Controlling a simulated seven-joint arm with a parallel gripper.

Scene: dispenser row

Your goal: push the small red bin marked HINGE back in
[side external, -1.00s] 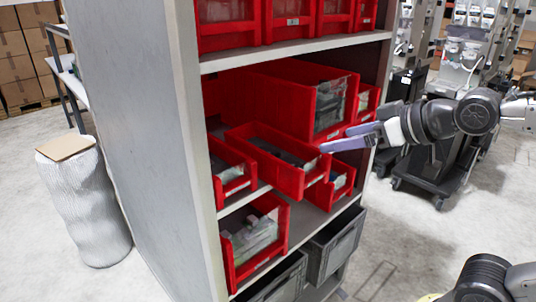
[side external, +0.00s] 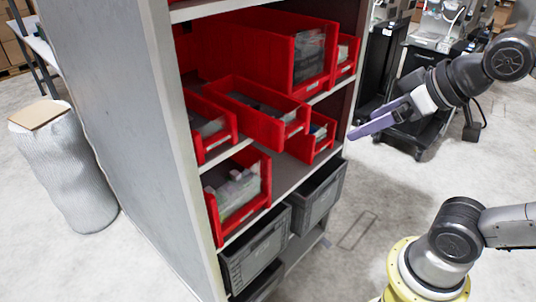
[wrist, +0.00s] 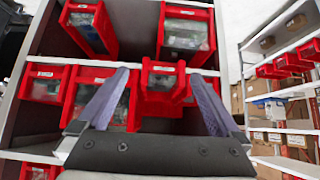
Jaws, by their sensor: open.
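A red bin (side external: 262,117) on the middle shelf sticks out past its neighbours, with dark contents inside. Its label is too small to read, so I cannot confirm HINGE. In the wrist view a red bin (wrist: 163,68) shows between my fingers, its label also unreadable. My gripper (side external: 351,130) has purple fingers. It is open and empty, in front of the shelf to the right of the bins and apart from the protruding bin. The open fingers also show in the wrist view (wrist: 158,73).
A smaller red bin (side external: 318,137) sits right of the protruding one, another (side external: 211,126) to its left. Grey crates (side external: 257,247) stand below. The grey cabinet side wall (side external: 120,120) bounds the left.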

